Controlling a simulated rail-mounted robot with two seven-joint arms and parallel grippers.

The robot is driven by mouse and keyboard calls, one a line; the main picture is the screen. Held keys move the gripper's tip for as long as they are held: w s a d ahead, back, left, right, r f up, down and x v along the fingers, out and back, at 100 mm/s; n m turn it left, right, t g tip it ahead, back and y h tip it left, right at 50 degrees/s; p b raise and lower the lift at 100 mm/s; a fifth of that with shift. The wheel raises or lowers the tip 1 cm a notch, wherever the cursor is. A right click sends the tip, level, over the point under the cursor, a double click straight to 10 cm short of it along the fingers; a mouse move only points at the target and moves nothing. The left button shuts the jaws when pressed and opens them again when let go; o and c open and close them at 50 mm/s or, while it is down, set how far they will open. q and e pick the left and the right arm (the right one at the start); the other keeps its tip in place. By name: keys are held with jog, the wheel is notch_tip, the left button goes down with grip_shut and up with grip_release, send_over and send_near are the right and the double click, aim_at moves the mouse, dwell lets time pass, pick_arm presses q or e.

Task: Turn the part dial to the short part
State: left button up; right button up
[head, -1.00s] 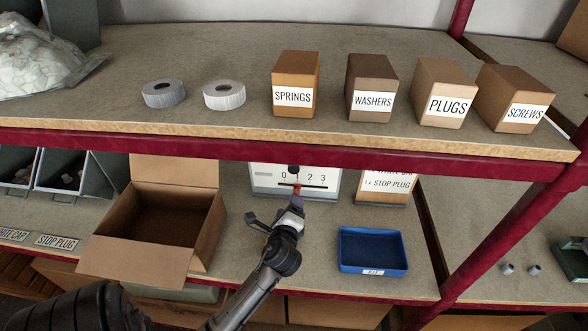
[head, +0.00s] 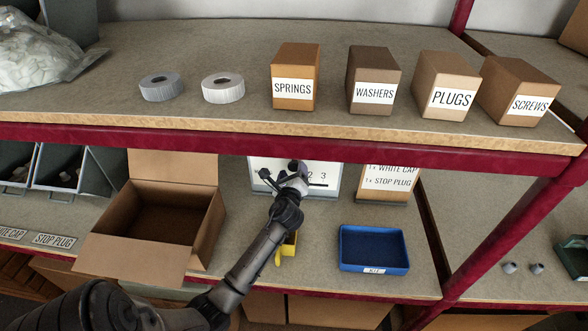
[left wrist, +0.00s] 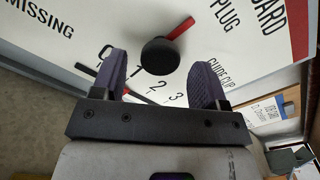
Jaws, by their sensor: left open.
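The white dial panel (head: 325,173) stands at the back of the lower shelf, partly hidden by my left gripper (head: 282,174). In the left wrist view the black round knob (left wrist: 160,56) has a red pointer (left wrist: 182,28) aimed up and right, towards the PLUG lettering. The fingers of my left gripper (left wrist: 160,75) are spread, one on each side of the knob. I cannot tell whether they touch it. The panel face (left wrist: 110,25) also reads MISSING, PLUG and GUIDE, with a scale from 0 to 3. My right gripper is out of view.
An open cardboard box (head: 160,215) stands left of my left arm. A blue tray (head: 373,262) lies to the right, and a yellow object (head: 287,249) is partly behind the arm. A label box (head: 390,180) stands beside the panel. The upper shelf's red edge (head: 300,150) hangs just above.

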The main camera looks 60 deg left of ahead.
pick_arm(q)
jog(key=shift+x, duration=1.35)
jog(key=c, duration=0.9)
